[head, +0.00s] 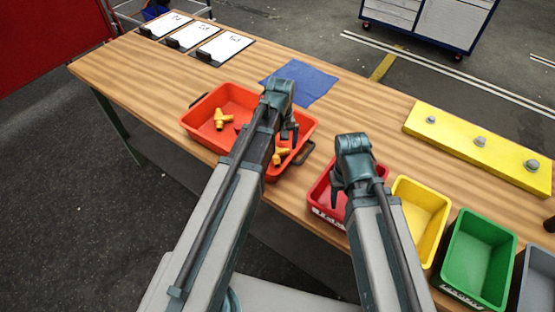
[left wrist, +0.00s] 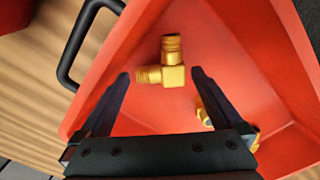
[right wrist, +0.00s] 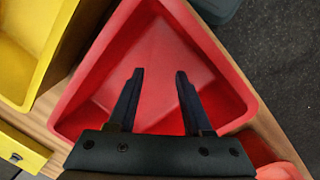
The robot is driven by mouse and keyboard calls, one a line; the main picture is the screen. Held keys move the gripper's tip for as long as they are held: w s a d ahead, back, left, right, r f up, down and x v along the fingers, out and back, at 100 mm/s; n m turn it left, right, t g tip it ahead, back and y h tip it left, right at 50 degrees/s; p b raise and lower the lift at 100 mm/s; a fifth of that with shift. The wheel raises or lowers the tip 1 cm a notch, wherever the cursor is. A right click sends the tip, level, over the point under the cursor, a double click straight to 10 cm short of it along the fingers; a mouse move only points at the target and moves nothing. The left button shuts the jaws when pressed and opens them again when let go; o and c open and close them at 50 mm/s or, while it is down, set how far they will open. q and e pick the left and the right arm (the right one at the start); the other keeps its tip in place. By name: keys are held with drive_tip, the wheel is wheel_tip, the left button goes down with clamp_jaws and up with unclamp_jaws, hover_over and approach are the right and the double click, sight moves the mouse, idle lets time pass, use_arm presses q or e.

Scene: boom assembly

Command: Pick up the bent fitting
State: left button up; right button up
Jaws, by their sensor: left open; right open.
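The bent fitting (left wrist: 172,68) is a brass-yellow elbow with threaded ends, lying on the floor of the orange-red tray (left wrist: 285,75). In the head view it seems to be the yellow piece (head: 280,156) near the tray's right handle, partly hidden by my arm. My left gripper (head: 287,134) is open above the tray. In the left wrist view its fingertips (left wrist: 160,73) stand on either side of the elbow, with nothing held. My right gripper (head: 350,188) is open and empty above the small red bin (right wrist: 85,110), its fingers (right wrist: 160,73) pointing into it.
A yellow tee-shaped fitting (head: 222,119) lies at the tray's left. Yellow (head: 420,213) and green (head: 478,255) bins stand right of the red bin. A blue cloth (head: 312,80), clipboards (head: 193,36) and a yellow plate with bolts (head: 460,132) lie on the wooden table (head: 130,68).

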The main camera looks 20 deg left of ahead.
sight(280, 153)
use_arm(q)
wheel_tip(280, 153, down, 2)
drive_tip(key=shift+b, duration=0.45)
use_arm(e)
drive_tip(key=shift+f, duration=0.95)
use_arm(q)
drive_tip(key=shift+r, duration=0.1)
drive_tip(key=shift+c, duration=0.3)
use_arm(e)
drive_tip(key=shift+r, duration=0.1)
use_arm(q)
drive_tip(key=c, duration=1.3)
drive_tip(key=shift+o, duration=0.2)
drive_tip(key=shift+r, duration=0.15)
use_arm(e)
drive_tip(key=shift+r, duration=0.1)
use_arm(q)
wheel_tip(280, 153, up, 10)
drive_tip(key=p, duration=1)
use_arm(e)
wheel_tip(280, 153, up, 10)
